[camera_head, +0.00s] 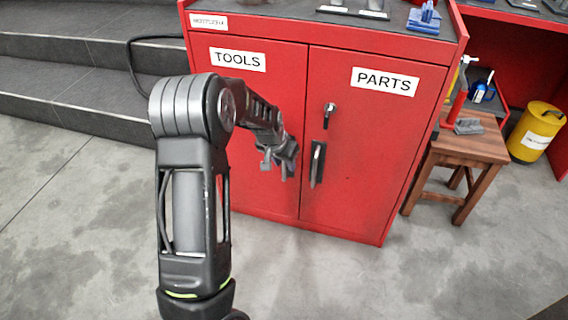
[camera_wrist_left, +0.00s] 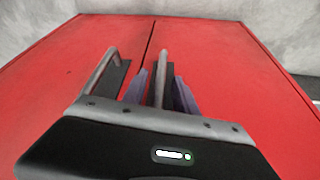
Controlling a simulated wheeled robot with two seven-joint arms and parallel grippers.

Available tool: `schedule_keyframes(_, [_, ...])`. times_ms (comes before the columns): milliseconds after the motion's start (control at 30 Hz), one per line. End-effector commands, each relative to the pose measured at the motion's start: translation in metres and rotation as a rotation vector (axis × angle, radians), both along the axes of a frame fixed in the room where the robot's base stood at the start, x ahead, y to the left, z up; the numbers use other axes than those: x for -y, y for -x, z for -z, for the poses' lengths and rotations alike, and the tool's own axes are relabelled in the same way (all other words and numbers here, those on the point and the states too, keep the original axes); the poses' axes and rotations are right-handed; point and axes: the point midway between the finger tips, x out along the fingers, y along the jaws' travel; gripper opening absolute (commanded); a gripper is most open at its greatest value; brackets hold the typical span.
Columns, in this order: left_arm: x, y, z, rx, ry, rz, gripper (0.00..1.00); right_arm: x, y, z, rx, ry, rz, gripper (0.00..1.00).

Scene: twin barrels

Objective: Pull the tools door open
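The red cabinet has a tools door (camera_head: 250,110) on the left and a parts door (camera_head: 375,130) on the right; both look closed. My left gripper (camera_head: 280,160) is in front of the tools door near the centre seam and covers its handle in the head view. In the left wrist view, which looks turned over, my left gripper (camera_wrist_left: 160,88) has one finger on each side of the tools handle (camera_wrist_left: 162,72). Gaps seem to show beside the bar, so the fingers look open around it. My right gripper is not in view.
The parts handle (camera_head: 317,163) is close beside my left gripper, and it also shows in the left wrist view (camera_wrist_left: 101,70). A lock with a key (camera_head: 329,109) sits above it. A wooden stool (camera_head: 465,148) stands right of the cabinet, grey steps (camera_head: 75,65) left. The floor in front is clear.

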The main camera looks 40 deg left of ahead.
Motion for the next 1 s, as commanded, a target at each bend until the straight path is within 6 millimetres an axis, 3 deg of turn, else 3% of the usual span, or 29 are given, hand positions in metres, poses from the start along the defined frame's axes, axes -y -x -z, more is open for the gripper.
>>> schedule_keyframes(67, [0.0001,0.0001,-0.0003,0.000,0.000,0.000,0.34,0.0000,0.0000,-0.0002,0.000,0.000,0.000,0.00])
schedule_keyframes(500, [0.0002,0.0004,-0.0002,-0.001,0.000,0.001,0.00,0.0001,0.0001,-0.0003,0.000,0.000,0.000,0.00])
schedule_keyframes(1000, [0.0003,0.0005,-0.0001,-0.001,0.000,0.001,0.00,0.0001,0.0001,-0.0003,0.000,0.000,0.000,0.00])
